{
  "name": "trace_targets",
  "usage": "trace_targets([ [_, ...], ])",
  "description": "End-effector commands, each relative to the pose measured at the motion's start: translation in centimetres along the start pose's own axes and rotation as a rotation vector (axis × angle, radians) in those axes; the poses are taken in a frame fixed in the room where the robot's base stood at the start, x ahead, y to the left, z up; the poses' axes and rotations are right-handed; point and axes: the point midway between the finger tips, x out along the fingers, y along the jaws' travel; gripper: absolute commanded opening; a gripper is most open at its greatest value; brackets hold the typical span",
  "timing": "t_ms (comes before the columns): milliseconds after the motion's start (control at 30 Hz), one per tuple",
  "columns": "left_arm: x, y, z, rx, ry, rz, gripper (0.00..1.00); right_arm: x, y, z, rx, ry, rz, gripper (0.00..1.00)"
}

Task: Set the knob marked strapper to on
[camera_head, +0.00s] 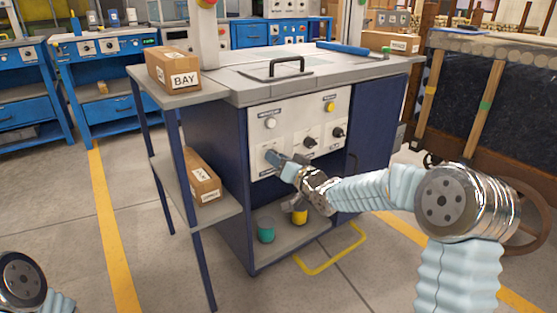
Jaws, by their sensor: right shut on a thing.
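The white control panel (296,120) is on the front of the grey-topped blue machine. It carries a pale round knob (270,123), a yellow button (330,107) and two black knobs, one at the lower middle (310,143) and one at the right (338,132). Their small labels are too blurred to read, so I cannot tell which says strapper. My right gripper (275,159) is at the panel's lower left, shut on a knob there that its fingers hide. The knob's setting cannot be seen. Only part of my left arm shows at the lower left; its gripper is out of view.
A side shelf holds a BAY box (173,69) on top and another box (201,177) below. Green (265,231) and yellow (299,215) containers stand in the open compartment under the panel. A yellow floor loop (331,256) juts out in front. Open floor lies left.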

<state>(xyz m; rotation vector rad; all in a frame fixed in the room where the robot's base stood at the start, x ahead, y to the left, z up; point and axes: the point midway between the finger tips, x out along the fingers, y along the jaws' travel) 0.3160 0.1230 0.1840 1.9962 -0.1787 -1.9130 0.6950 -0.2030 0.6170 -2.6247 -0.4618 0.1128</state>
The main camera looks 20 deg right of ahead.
Motion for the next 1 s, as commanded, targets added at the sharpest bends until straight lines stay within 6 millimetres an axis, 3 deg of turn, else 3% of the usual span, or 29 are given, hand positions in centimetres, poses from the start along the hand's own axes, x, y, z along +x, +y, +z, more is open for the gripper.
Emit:
trace_targets([
  [400,-0.42,0.10,-0.03,0.000,0.001,-0.001,0.43,-0.02,0.10,0.05,0.233,-0.002,0.002,0.07],
  [1000,-0.48,0.11,-0.04,-0.001,0.002,-0.001,0.43,0.00,0.08,0.11,0.283,-0.002,0.001,0.07],
])
